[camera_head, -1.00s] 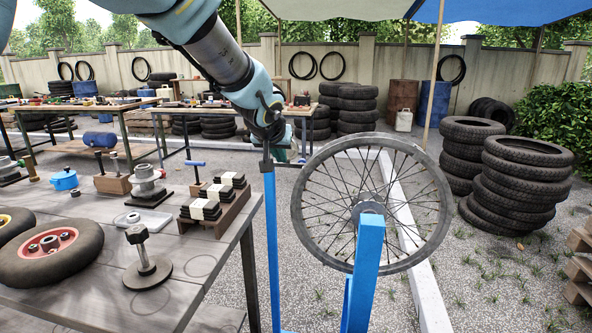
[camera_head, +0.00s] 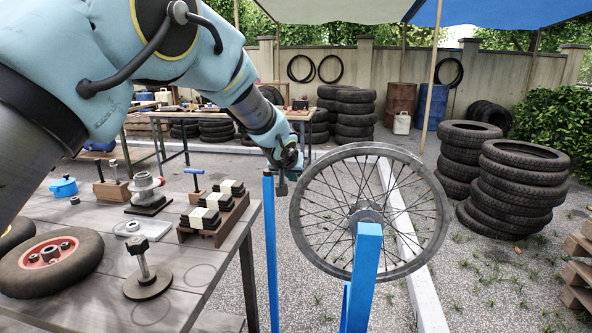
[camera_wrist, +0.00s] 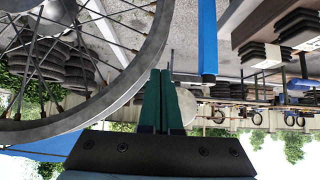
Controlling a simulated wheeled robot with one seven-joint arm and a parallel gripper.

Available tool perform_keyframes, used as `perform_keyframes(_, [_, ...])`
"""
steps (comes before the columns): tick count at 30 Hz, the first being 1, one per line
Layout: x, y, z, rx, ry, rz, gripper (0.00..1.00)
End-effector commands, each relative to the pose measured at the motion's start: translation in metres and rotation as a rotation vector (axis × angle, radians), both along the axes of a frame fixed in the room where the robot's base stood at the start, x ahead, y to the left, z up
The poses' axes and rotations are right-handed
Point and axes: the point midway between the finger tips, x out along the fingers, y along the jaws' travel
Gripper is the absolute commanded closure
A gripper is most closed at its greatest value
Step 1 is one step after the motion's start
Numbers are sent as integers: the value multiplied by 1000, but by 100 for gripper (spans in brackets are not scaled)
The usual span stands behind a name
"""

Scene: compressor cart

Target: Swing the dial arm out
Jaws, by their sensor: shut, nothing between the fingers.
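The blue wheel stand has a thin left post (camera_head: 272,250) and a thicker front post (camera_head: 362,280). A spoked wheel (camera_head: 436,240) is mounted upright on it. My gripper (camera_head: 283,180) is beside the top of the left post, at the wheel's left edge. In the wrist view, which is upside down, my shut green fingers (camera_wrist: 165,95) lie between the wheel rim (camera_wrist: 125,90) and the blue post (camera_wrist: 207,40). A pale round disc (camera_wrist: 184,106), possibly the dial, is partly hidden behind the fingers. I cannot make out the dial arm clearly, or whether the fingers touch it.
A workbench (camera_head: 185,292) at left holds a small tyred wheel (camera_head: 50,262), stacked dark blocks (camera_head: 213,208) and a dark-knobbed stand (camera_head: 145,275). Tyre stacks (camera_head: 515,190) stand at right. Gravel between the bench and the stand is open.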

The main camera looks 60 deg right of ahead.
Motion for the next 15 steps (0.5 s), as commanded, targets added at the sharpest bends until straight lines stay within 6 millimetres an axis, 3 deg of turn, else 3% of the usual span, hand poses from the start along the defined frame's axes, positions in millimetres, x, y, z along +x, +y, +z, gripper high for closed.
perform_keyframes(4, [6,-19,-16,1,2,1,100])
perform_keyframes(9, [14,-40,-13,-1,3,1,100])
perform_keyframes(15, [17,-52,-14,0,1,1,100])
